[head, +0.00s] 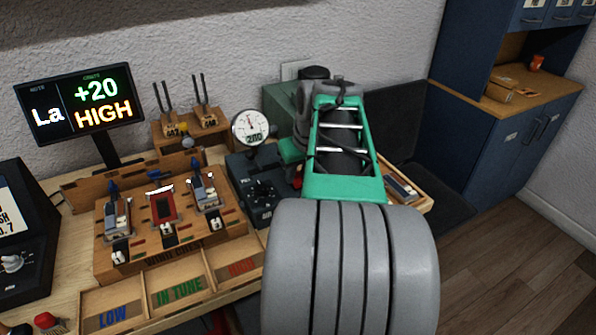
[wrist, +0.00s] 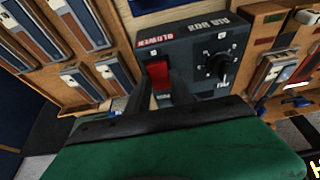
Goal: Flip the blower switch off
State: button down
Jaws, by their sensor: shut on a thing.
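The dark air box (wrist: 200,50) carries the red blower switch (wrist: 158,76) beside a black knob (wrist: 216,65) in the wrist view. In the head view the air box (head: 252,193) stands left of my arm, which hides most of the switch.
A round gauge (head: 250,127) reading about 200 stands behind the air box. A wooden rack with several key parts (head: 165,215) lies to the left, with a lit display (head: 85,103) behind it. A blue cabinet (head: 500,130) stands at the right.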

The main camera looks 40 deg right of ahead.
jog(key=shift+w+r+g+p, duration=0.2)
jog(key=shift+r+g+p, duration=0.3)
jog(key=shift+p, duration=0.25)
jog(key=shift+w+d+f+g+y+p, duration=0.15)
jog(key=shift+f+g+y+p, duration=0.25)
jog(key=shift+g+p, duration=0.35)
jog(key=c, duration=1.1)
grip_release()
jog(key=r, duration=0.5)
jog(key=s+r, duration=0.1)
jog(key=r, duration=0.1)
jog(key=shift+a+r+p, duration=0.2)
jog(key=shift+r+p, duration=0.1)
jog(key=shift+r, duration=0.05)
